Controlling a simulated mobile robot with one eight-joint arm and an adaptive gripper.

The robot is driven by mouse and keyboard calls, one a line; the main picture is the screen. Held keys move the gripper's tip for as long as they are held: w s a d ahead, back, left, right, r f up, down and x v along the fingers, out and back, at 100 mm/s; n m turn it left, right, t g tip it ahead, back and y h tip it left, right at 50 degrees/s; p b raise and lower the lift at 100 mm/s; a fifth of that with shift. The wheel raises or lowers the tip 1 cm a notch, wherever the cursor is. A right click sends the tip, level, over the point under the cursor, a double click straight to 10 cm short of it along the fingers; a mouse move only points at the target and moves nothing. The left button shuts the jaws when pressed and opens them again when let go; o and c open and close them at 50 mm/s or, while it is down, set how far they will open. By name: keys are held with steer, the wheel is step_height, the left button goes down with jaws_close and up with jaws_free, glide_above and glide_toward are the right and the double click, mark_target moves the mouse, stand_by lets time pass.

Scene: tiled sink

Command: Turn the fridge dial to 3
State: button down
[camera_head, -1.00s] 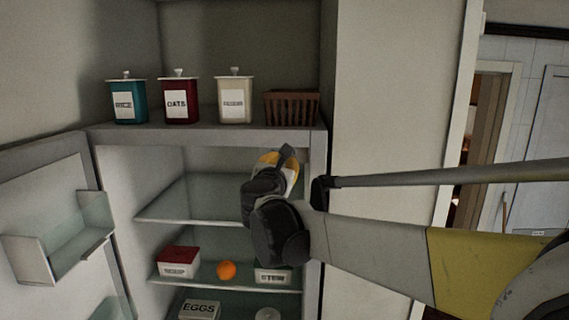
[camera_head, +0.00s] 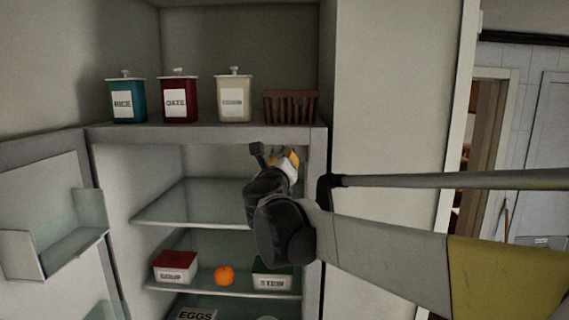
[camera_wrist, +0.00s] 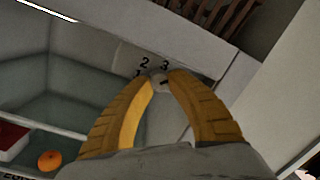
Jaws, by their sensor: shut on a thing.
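The fridge dial (camera_wrist: 159,79) is a small grey knob on the inside of the fridge, seen in the wrist view. The printed numbers 1, 2 and 3 (camera_wrist: 166,65) stand around its upper side. A dark mark shows on the knob, but I cannot tell for sure which number it points to. My gripper (camera_wrist: 158,76) has its yellow fingers shut on the dial, one on each side. In the head view my gripper (camera_head: 283,156) is at the top right inside the open fridge, and the dial is hidden there.
Glass shelves (camera_head: 195,205) lie below my gripper, with a red-lidded soup box (camera_head: 175,266), an orange (camera_head: 223,276) and a stew box (camera_head: 272,279). Canisters and a brown basket (camera_head: 291,106) stand on top. The fridge door (camera_head: 45,170) is open at left.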

steer(key=shift+n, duration=0.6)
steer(key=c, duration=1.2)
jaws_free()
